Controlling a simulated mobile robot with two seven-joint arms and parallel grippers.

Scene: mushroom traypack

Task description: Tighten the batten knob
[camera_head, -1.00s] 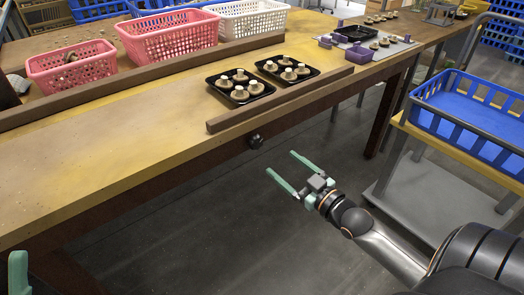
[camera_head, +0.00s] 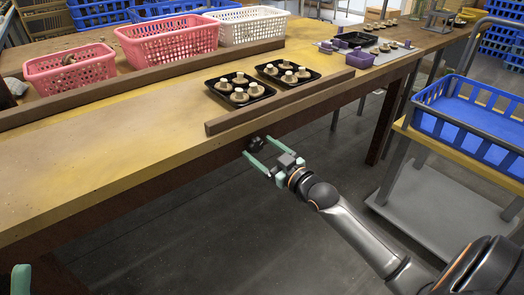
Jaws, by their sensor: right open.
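The batten knob (camera_head: 256,144) is a small black knob on the front side of the table, below the brown front batten (camera_head: 280,102). My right gripper (camera_head: 257,153) is open, with its two green fingers reaching toward the knob. In this view the knob lies between or just beyond the fingertips; I cannot tell whether they touch it. My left gripper (camera_head: 21,280) shows only as a green fingertip at the lower left edge, well away from the knob, and its opening cannot be judged.
Two black trays of mushrooms (camera_head: 212,85) sit on the table behind the front batten. Pink baskets (camera_head: 168,42) and a white basket stand behind the rear batten. A cart with a blue crate (camera_head: 470,115) is at right. The floor below the table front is clear.

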